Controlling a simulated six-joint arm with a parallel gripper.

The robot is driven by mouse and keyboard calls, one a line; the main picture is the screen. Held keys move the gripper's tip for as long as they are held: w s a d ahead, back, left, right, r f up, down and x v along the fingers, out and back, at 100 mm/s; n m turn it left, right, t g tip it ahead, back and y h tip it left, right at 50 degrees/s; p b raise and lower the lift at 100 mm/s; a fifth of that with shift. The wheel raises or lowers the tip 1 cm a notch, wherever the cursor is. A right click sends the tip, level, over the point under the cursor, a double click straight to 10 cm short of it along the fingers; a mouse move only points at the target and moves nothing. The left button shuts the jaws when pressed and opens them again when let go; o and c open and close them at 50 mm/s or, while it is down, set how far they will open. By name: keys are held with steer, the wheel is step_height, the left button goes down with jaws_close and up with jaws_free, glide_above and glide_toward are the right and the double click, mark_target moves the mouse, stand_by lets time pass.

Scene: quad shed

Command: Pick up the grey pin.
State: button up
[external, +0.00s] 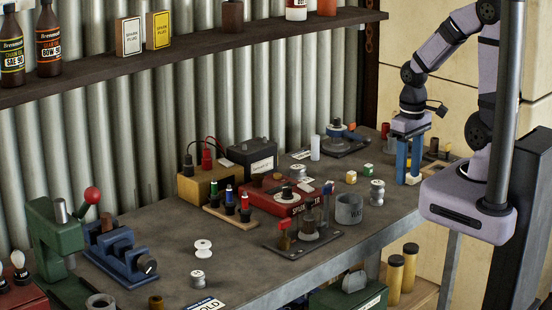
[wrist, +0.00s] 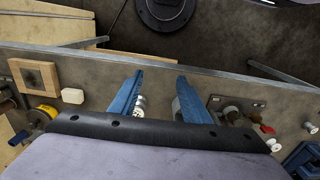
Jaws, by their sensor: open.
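My gripper (external: 408,181) is open and empty, its blue fingers pointing down at the right end of the bench; the fingers also show in the wrist view (wrist: 160,77). A pale grey upright cylinder (external: 315,148) stands near the back of the bench, well left of my gripper. It is the thing most like a grey pin, but I cannot tell for sure. I cannot make it out in the wrist view. A silver spool-like part (external: 377,192) stands just left of my gripper, and a silver part (wrist: 140,106) shows beside the left finger in the wrist view.
A grey cup (external: 349,208), red tin (external: 290,203) and metal plate with posts (external: 305,240) stand left of my gripper. A round dark-based device (external: 345,138) stands behind, near the pale cylinder. A green press (external: 50,230) and blue vise (external: 120,255) fill the left end.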

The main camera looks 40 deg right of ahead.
steer(key=shift+r, duration=0.15)
step_height(320, 180, up, 5)
steer(key=w+f+m+t+b, duration=0.2)
steer(key=w+m+t+b, duration=0.2)
steer(key=w+m+b, duration=0.65)
steer(key=w+f+m+t+b, duration=0.3)
steer(key=w+m+t, duration=0.15)
steer(key=w, duration=1.05)
step_height(320, 180, up, 4)
steer(key=m+t+h+b, duration=0.8)
steer(key=m+b, duration=0.8)
steer(key=m, duration=1)
glide_above(315, 148)
steer(key=s, duration=0.2)
steer(key=f, duration=1.3)
steer(key=shift+s+p, duration=0.25)
steer(key=shift+p, duration=0.05)
steer(key=shift+a+p+x, duration=0.2)
steer(key=shift+p+x, duration=1.25)
steer(key=shift+x, duration=2.2)
